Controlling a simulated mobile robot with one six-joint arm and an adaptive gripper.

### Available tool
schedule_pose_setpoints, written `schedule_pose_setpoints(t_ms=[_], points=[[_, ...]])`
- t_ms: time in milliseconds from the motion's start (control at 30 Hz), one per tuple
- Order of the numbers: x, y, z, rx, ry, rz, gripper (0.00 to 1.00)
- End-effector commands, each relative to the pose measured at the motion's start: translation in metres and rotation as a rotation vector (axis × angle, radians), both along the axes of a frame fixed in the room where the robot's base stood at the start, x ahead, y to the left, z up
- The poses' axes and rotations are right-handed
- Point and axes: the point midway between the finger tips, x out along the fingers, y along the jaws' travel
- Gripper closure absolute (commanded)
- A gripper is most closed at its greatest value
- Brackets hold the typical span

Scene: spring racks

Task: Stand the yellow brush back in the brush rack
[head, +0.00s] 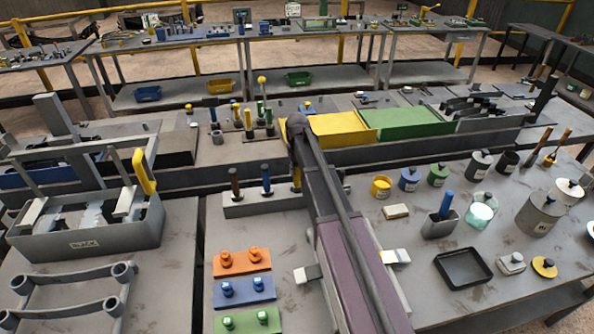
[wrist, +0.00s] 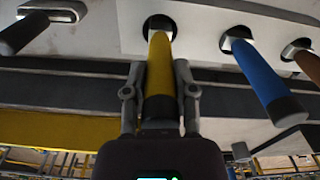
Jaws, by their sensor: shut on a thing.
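The brush rack (head: 240,210) is a grey block in the head view, left of my arm. A brown brush and a blue brush (head: 266,180) stand in it. A yellow sliver of the yellow brush (head: 297,176) shows beside my arm. In the wrist view my gripper (wrist: 160,95) is shut around the yellow brush (wrist: 160,65), near its dark end. The gripper is hidden in the head view.
In the wrist view the blue brush (wrist: 262,80) stands close on the right and the black-handled brush (wrist: 25,35) farther left. Orange, blue and green blocks (head: 243,262) lie in front of the rack. Jars and a black tray (head: 462,268) are right of my arm.

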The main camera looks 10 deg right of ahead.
Motion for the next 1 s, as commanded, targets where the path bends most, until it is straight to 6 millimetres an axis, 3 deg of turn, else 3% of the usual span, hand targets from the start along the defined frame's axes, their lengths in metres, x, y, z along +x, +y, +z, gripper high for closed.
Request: schedule_pose_setpoints(t_ms=[533,567,700,1000], points=[[0.0,0.0,-0.0085,0.0,0.0,0.0,1.0],[0.0,0.0,-0.0083,0.0,0.0,0.0,0.62],[0.0,0.0,-0.0077,0.0,0.0,0.0,0.24],[0.0,0.0,-0.0077,0.0,0.0,0.0,0.21]])
